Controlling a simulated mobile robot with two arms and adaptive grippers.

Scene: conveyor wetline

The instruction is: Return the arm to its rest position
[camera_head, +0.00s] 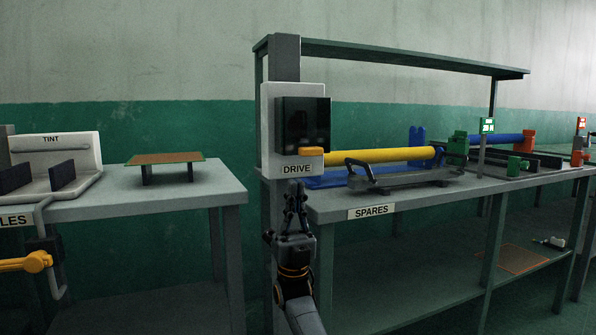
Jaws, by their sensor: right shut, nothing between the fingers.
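My right gripper (297,187) is in the lower middle of the head view, pointing up, with its fingers together and nothing between them. Its tips are just below the grey DRIVE box (270,130), overlapping its lower edge in the picture; I cannot tell whether they touch. My right arm comes up from the bottom edge. My left gripper is not in view.
The SPARES bench (430,194) on the right holds a yellow roller (380,156) and a blue roller (497,139). A yellow lever (28,262) sticks out at far left. A gap separates the benches.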

